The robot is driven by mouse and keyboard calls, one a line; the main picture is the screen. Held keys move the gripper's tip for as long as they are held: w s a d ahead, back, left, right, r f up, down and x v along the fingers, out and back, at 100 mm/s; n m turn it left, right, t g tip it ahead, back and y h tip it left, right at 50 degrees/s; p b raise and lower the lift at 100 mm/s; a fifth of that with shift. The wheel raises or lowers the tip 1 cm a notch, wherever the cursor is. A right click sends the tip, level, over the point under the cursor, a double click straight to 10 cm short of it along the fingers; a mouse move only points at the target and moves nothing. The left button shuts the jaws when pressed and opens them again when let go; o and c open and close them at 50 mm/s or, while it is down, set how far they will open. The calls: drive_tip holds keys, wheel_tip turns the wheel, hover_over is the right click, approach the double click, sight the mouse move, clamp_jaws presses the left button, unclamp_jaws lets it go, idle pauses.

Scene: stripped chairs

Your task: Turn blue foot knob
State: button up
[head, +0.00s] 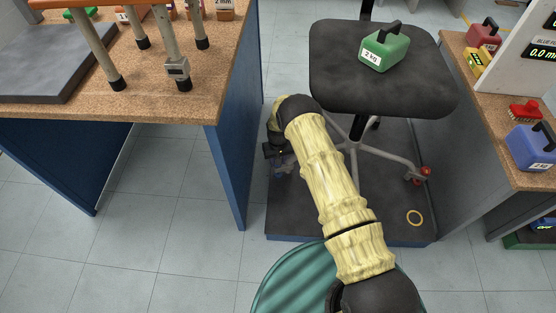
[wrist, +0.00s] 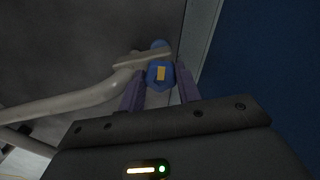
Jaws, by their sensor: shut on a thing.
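The blue foot knob (wrist: 160,76) with a yellow mark sits at the end of a pale grey chair leg (wrist: 75,106) in the wrist view. My gripper (wrist: 159,88) has its two purple fingers shut on the knob, one on each side. In the head view my gripper (head: 283,165) is low by the left edge of the dark platform (head: 310,215), partly behind my arm, and the knob cannot be made out clearly. The stripped office chair (head: 335,92) stands on the platform with its dark seat upright. A red foot knob (head: 424,173) is on its right leg.
A green 2 kg weight (head: 385,51) rests on the seat. A cork-topped bench (head: 200,97) with a blue side panel stands close left of my gripper. A right bench (head: 491,130) holds a blue weight (head: 531,147) and red brush (head: 525,111).

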drive_tip(key=shift+w+a, duration=0.15)
drive_tip(key=shift+a, duration=0.2)
drive_tip(key=o, duration=1)
drive_tip(key=shift+d, duration=0.15)
wheel_tip(320, 180, up, 17)
drive_tip(key=p, duration=0.6)
drive_tip(key=shift+r+p, duration=0.2)
drive_tip(key=shift+p, duration=0.15)
